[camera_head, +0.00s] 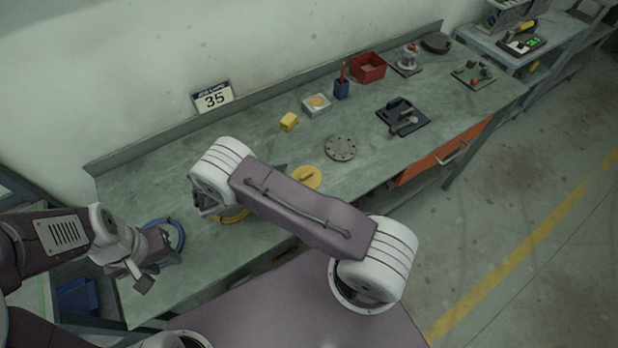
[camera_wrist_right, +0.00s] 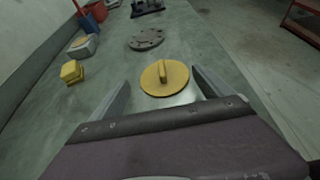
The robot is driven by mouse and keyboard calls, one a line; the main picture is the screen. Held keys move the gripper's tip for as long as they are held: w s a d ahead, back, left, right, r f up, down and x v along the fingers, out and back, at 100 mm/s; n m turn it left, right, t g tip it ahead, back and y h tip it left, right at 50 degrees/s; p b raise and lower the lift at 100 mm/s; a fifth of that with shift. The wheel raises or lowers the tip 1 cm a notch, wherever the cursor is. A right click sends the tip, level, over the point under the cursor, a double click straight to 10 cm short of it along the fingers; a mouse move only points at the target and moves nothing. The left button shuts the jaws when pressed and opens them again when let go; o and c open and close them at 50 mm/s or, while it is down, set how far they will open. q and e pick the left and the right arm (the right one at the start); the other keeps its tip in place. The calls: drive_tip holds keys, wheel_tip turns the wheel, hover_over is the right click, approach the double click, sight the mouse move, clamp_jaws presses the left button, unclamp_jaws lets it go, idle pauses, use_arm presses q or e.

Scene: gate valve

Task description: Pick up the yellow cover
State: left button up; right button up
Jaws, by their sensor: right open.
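The yellow cover (camera_head: 307,178) is a flat round disc with a raised bar handle, lying on the grey-green bench. It shows whole in the right wrist view (camera_wrist_right: 150,88), beyond and between the two fingers of my right gripper (camera_wrist_right: 162,77). That gripper is open and empty, pointing toward the cover. In the head view it is largely hidden behind my right arm. My left gripper (camera_head: 140,277) is at the bench's left end, beside a blue ring (camera_head: 178,236); its jaw state is unclear.
A grey flanged disc (camera_head: 341,148) lies just beyond the cover. A yellow block (camera_head: 289,122), a pale box (camera_head: 316,105), a blue cup (camera_head: 342,88), a red bin (camera_head: 368,67) and a black tray (camera_head: 417,122) stand farther back. Another yellow round part (camera_head: 232,216) is partly hidden under my right arm.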

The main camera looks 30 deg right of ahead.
sight(307, 174)
drive_tip(key=shift+d+p, duration=0.3)
drive_tip(key=shift+d, duration=0.15)
drive_tip(key=shift+d+f+p, duration=0.15)
drive_tip(key=shift+d+p, duration=0.1)
drive_tip(key=shift+p, duration=0.05)
drive_tip(key=shift+w+d+f, duration=0.1)
drive_tip(key=shift+d+f, duration=0.1)
drive_tip(key=p+x, duration=0.1)
drive_tip(key=x, duration=0.2)
drive_tip(key=r+p+x, duration=0.1)
drive_tip(key=x, duration=0.1)
drive_tip(key=shift+s+d+f+p, duration=0.1)
drive_tip(key=shift+s+d+p, duration=0.15)
drive_tip(key=shift+p, duration=0.05)
drive_tip(key=shift+d+f, duration=0.2)
drive_tip(key=shift+d, duration=0.05)
drive_tip(key=shift+w+f, duration=0.1)
drive_tip(key=shift+a, duration=0.1)
drive_tip(key=shift+c, duration=0.7)
drive_tip(key=c, duration=1.5)
use_arm(q)
drive_tip(key=r, duration=0.2)
drive_tip(key=a+r, duration=0.1)
drive_tip(key=shift+s+a+r, duration=0.15)
drive_tip(key=shift+a+r, duration=0.05)
drive_tip(key=shift+r, duration=0.2)
use_arm(e)
clamp_jaws()
